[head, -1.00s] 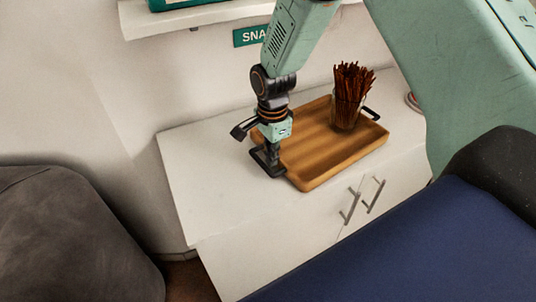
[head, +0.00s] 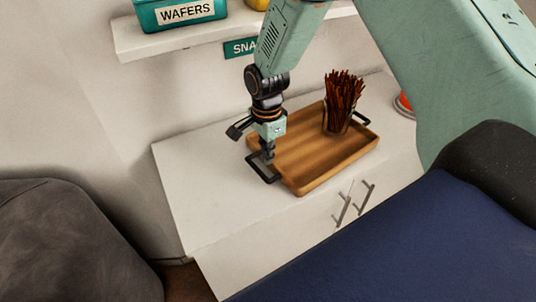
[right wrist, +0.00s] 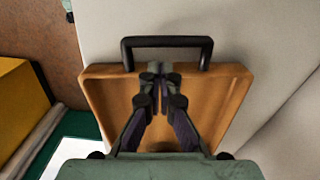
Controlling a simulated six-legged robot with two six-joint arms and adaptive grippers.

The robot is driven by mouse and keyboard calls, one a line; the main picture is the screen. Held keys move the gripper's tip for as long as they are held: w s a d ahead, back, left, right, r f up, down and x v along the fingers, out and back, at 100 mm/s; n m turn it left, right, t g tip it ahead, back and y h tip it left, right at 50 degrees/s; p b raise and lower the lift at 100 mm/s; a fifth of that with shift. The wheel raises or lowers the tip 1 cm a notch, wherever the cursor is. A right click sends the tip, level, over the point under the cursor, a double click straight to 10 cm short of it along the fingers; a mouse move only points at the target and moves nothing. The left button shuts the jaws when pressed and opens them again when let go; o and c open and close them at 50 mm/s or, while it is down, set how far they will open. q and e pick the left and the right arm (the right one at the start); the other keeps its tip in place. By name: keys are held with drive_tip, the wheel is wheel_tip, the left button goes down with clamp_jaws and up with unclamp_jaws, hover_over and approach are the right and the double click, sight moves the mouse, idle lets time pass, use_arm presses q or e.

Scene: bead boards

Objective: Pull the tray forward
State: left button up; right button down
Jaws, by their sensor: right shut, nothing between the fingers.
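A wooden tray (head: 308,180) with a low rim and black handles lies on the white cabinet. A clear container of brown sticks (head: 342,108) stands upright in its far right part. The near-left handle (head: 262,172) sticks out from the tray's left end. My right gripper (head: 268,157) points down at that end, shut and empty. The right wrist view shows its closed fingers (right wrist: 158,72) by the tray's edge, at the tray side of the black handle (right wrist: 166,42). I cannot tell if they touch it. My left gripper is not in view.
The white cabinet top (head: 205,180) is clear left of the tray. Two bar pulls (head: 353,204) are on its front. A shelf (head: 170,40) with a teal wafers box (head: 180,14) hangs above. A dark rounded seat (head: 75,235) is at lower left.

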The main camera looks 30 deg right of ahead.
drive_tip(key=shift+r+p, duration=2.75)
drive_tip(key=shift+r, duration=0.3)
drive_tip(key=s+a+f+n, duration=0.1)
drive_tip(key=s+f+n, duration=0.1)
drive_tip(key=s+f, duration=0.1)
drive_tip(key=s+a+f+n, duration=0.1)
drive_tip(key=s+f+n, duration=0.1)
drive_tip(key=s, duration=0.3)
drive_tip(key=s+a+f+n, duration=0.1)
drive_tip(key=s+f+n, duration=0.1)
drive_tip(key=s+f, duration=0.2)
drive_tip(key=shift+s+a+f+n, duration=0.1)
drive_tip(key=shift+s+f+n, duration=0.1)
drive_tip(key=shift+f+n, duration=0.15)
drive_tip(key=s+a+f+n, duration=0.2)
drive_tip(key=s+n, duration=0.8)
drive_tip(key=s, duration=0.9)
wheel_tip(320, 180, down, 19)
drive_tip(key=b, duration=1.9)
drive_tip(key=shift+d+f, duration=0.15)
drive_tip(key=shift+d, duration=0.15)
drive_tip(key=shift+s, duration=0.1)
